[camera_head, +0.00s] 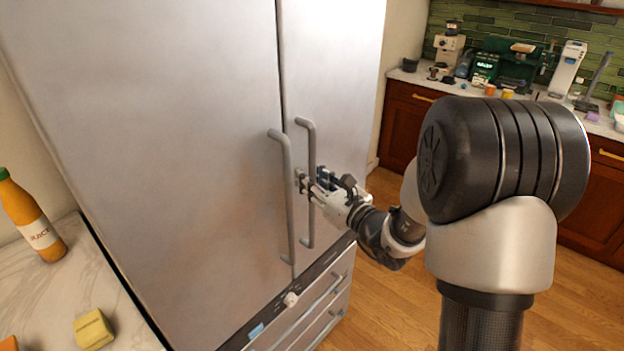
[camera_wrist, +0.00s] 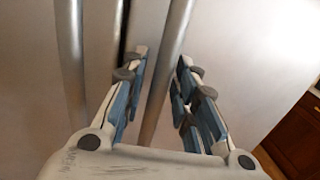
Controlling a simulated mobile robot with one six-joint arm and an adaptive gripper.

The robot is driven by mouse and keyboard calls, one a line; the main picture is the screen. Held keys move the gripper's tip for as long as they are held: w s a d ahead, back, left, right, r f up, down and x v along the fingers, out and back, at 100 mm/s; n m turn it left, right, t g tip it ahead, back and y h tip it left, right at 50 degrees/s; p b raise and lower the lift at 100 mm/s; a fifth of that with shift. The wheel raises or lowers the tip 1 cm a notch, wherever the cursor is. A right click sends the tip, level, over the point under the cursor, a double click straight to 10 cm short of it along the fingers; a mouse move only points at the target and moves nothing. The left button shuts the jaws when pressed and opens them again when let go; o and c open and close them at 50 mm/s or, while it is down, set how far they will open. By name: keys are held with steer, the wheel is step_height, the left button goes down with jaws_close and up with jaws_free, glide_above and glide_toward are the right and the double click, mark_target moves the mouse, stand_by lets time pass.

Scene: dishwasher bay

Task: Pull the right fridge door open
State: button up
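The right fridge door (camera_head: 335,75) is a plain metallic panel and looks shut, with a narrow dark seam between it and the left door (camera_head: 165,130). Its long grey bar handle (camera_head: 311,140) stands upright near the seam; in the wrist view the handle (camera_wrist: 166,75) runs between my fingers. My gripper (camera_head: 306,184) is at the middle of this handle. In the wrist view my gripper (camera_wrist: 160,82) is open, with one blue-padded finger on each side of the bar and visible gaps. The fingertips' depth relative to the bar is hard to tell.
The left door's handle (camera_head: 285,195) is close beside, left of my gripper. Drawers (camera_head: 315,310) lie below the doors. A counter with a juice bottle (camera_head: 32,218) and a yellow sponge-like block (camera_head: 93,329) is at left. Wooden floor (camera_head: 385,300) is clear at right, before brown cabinets (camera_head: 400,125).

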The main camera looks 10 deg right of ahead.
jaws_close()
stand_by(0.3)
steer(key=shift+d, duration=0.1)
